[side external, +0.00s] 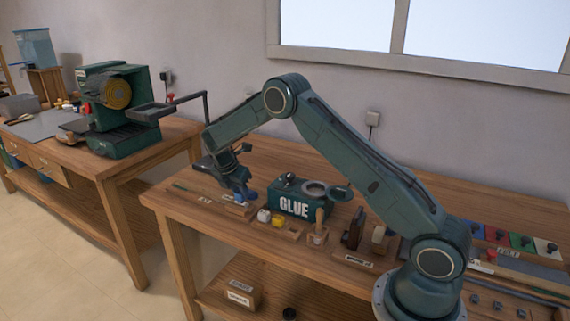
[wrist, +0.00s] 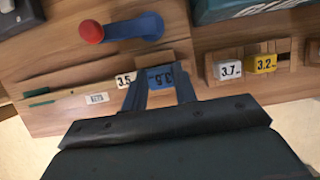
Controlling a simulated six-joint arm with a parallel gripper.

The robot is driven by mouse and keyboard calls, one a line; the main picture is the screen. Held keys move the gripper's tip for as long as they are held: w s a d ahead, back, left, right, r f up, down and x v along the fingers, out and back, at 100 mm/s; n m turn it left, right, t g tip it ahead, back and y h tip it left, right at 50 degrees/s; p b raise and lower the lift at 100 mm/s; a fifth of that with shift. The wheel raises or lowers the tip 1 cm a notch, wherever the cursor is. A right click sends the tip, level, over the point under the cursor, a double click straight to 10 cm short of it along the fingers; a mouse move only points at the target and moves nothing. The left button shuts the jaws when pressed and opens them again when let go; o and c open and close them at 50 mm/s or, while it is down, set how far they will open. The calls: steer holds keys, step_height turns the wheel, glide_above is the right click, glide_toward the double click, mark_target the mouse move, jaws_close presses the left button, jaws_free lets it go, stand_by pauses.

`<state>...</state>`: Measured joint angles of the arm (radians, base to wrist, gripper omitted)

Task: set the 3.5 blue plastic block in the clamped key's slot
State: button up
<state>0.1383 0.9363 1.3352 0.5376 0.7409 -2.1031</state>
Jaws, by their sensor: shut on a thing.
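My gripper (wrist: 160,88) is shut on the blue block (wrist: 160,77), which bears a dark number that looks like 3.5. One finger is on each side of it. In the side external view my gripper (side external: 241,193) is low over the left bench end, and the block cannot be told apart there. A blue clamp lever (wrist: 135,27) with a red knob (wrist: 91,31) lies beyond the block in the wrist view. A white piece marked 3.5 (wrist: 125,79) is just left of the fingers. The clamped key and its slot cannot be made out clearly. I cannot tell whether the block touches the wood.
A white 3.7 block (wrist: 229,70) and a yellow 3.2 block (wrist: 263,63) sit in a wooden rack to the right. The green glue box (side external: 302,203) stands close to my gripper. A KEYS label (wrist: 97,99) and thin green strips (wrist: 41,103) lie left, near the bench edge.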

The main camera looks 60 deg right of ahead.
steer(key=shift+f, duration=0.1)
stand_by(0.6)
steer(key=o, duration=1.4)
steer(key=shift+r, duration=3.55)
